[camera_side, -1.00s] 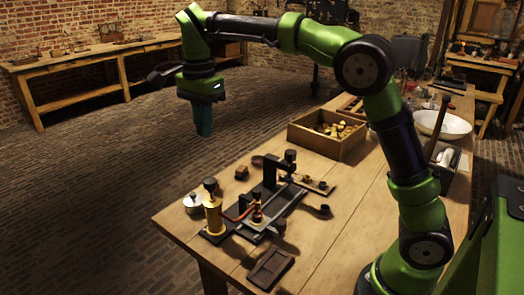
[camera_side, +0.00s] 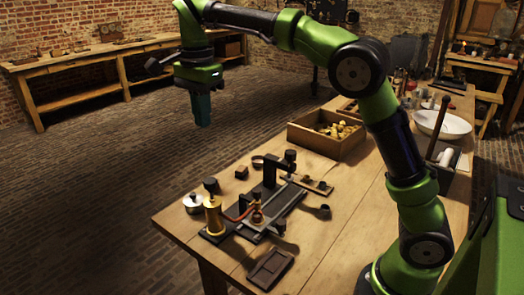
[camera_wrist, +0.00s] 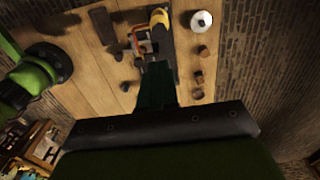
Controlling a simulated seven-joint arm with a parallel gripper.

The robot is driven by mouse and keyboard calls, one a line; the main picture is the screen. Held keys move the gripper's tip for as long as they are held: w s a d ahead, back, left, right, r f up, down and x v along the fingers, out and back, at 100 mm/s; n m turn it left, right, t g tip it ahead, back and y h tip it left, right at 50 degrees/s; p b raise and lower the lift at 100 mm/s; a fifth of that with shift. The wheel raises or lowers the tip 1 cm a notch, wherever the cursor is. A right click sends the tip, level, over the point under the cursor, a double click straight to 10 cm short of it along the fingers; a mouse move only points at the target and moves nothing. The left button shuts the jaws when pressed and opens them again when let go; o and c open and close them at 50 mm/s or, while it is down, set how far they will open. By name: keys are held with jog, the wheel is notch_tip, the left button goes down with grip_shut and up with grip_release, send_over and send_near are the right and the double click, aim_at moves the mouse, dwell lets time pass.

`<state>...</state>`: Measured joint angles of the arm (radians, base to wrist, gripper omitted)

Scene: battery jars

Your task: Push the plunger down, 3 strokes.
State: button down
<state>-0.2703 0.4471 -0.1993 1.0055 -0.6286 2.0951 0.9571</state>
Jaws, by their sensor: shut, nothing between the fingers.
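A brass pump cylinder (camera_side: 214,217) stands upright on a dark base at the table's near left corner. Its plunger has a dark round knob (camera_side: 210,185) on top, and a reddish hose runs from the cylinder to the dark apparatus (camera_side: 270,180) beside it. In the wrist view the yellow pump (camera_wrist: 160,17) is at the top, beyond my fingers. My gripper (camera_side: 203,122) is shut and empty, pointing down, high above and behind the pump, touching nothing. Its fingers also show in the wrist view (camera_wrist: 157,72).
A small silver-lidded pot (camera_side: 193,204) stands left of the pump. A dark tray (camera_side: 270,268) lies near the front edge. A wooden box (camera_side: 328,146) with brass pieces stands farther back. The air around my gripper is free.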

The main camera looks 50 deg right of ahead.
aim_at(210, 180)
jog(key=shift+f, duration=0.1)
notch_tip(210, 180, down, 14)
jog(key=shift+r, duration=0.1)
dwell(0.4)
jog(key=shift+f, duration=1.45)
notch_tip(210, 180, up, 15)
jog(key=shift+f, duration=0.2)
